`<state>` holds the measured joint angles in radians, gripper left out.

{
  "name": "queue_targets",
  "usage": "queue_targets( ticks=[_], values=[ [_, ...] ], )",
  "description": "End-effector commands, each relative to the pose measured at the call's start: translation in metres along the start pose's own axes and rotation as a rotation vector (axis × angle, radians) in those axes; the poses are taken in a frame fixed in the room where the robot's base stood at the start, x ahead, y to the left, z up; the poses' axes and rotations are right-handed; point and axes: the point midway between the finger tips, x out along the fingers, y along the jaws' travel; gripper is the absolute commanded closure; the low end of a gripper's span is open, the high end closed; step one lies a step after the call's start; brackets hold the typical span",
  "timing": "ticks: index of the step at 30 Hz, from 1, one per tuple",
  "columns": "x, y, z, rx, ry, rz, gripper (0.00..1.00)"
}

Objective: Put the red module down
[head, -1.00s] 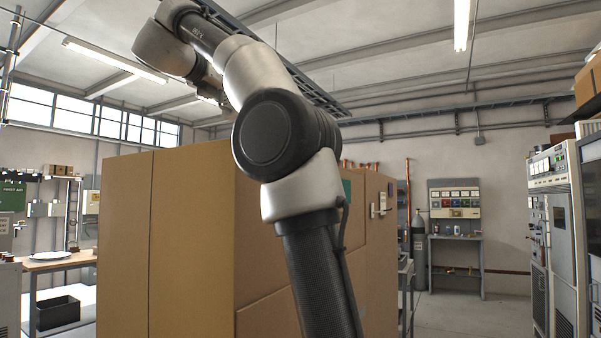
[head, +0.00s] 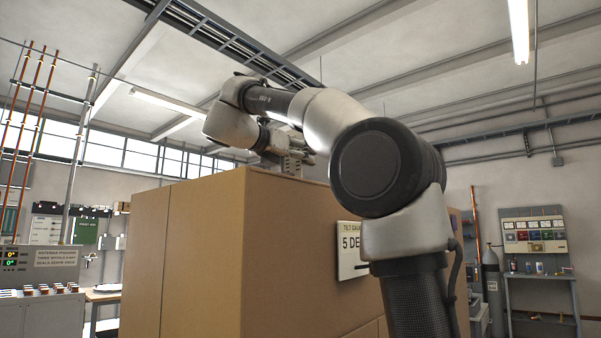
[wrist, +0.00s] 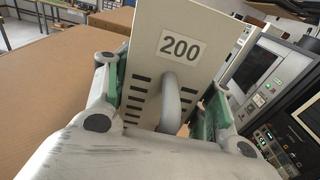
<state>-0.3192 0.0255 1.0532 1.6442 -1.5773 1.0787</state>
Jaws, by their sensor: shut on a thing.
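My gripper (wrist: 165,95) is shut on a cream module (wrist: 187,22) marked "200", with its green-padded fingers on either side of the module's grey handle (wrist: 173,98). Dark vent slots run down the module's face. I see no red on the part that shows; its far side is hidden. In the head view my gripper (head: 292,145) is small and partly hidden behind my arm, above the top of the big brown box stack. I cannot tell there how high the module is above the cardboard.
The brown box stack (head: 205,265) fills the middle and carries a tilt sign (head: 351,250). A console (head: 40,285) stands at the left, a bench with a meter panel (head: 534,236) at the right. In the wrist view, a flat brown surface (wrist: 50,75) lies left and equipment racks (wrist: 262,75) right.

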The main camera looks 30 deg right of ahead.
Motion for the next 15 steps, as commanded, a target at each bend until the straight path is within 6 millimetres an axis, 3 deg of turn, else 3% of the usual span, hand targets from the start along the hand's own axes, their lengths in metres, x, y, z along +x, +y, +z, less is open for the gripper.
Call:
queue_targets(
  ticks=[8, 15],
  values=[
    [0.002, -0.001, -0.032, 0.000, -0.003, 0.000, 1.00],
    [0.003, -0.001, -0.035, 0.002, -0.003, 0.001, 1.00]
  ],
)
